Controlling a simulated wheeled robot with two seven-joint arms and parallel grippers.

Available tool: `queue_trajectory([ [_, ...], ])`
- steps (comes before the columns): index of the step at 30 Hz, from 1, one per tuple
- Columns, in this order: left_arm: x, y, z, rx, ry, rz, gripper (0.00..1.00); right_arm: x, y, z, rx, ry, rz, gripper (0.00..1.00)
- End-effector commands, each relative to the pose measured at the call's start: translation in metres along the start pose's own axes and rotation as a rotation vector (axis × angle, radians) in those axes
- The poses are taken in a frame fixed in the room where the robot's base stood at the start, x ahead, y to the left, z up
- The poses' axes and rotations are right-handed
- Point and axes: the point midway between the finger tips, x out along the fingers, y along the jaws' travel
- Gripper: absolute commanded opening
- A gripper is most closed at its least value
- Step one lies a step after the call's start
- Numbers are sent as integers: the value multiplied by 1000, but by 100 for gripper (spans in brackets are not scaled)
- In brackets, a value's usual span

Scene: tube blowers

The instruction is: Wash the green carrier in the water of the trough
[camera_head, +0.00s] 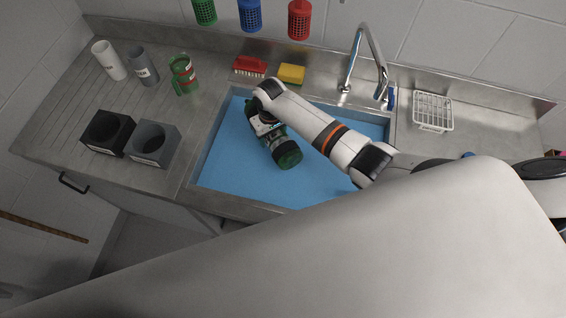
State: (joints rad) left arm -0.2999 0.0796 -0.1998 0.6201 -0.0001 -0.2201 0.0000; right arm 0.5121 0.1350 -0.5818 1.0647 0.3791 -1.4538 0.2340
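The green carrier (287,153) lies tilted over the blue water of the trough (225,165). Its dark green rounded end shows toward the front and another green part shows at its far end. My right arm comes in from the right, and my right gripper (266,126) is around the carrier's middle and appears shut on it. The fingers are mostly hidden by the wrist. I cannot tell how deep the carrier is in the water. My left gripper is not in view.
A tap (371,55) rises behind the trough. A red brush (250,66) and yellow sponge (291,73) lie on the back ledge. A green mug-like container (184,75), cups, and black (108,132) and grey (154,144) holders stand left. A white rack (433,111) stands right.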

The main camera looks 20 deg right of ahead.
Motion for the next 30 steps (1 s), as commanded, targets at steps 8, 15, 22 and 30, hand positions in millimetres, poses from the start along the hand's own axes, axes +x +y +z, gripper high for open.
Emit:
queue_trajectory([
  [8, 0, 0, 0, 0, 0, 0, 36, -23, 0, 1, 1, -3, 1, 28],
  [15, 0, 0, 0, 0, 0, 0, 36, -38, 0, 0, 1, -1, 0, 28],
  [22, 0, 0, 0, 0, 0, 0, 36, -39, 0, 0, 1, -1, 0, 28],
  [30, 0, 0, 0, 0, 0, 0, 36, -39, 0, 0, 1, -1, 0, 28],
])
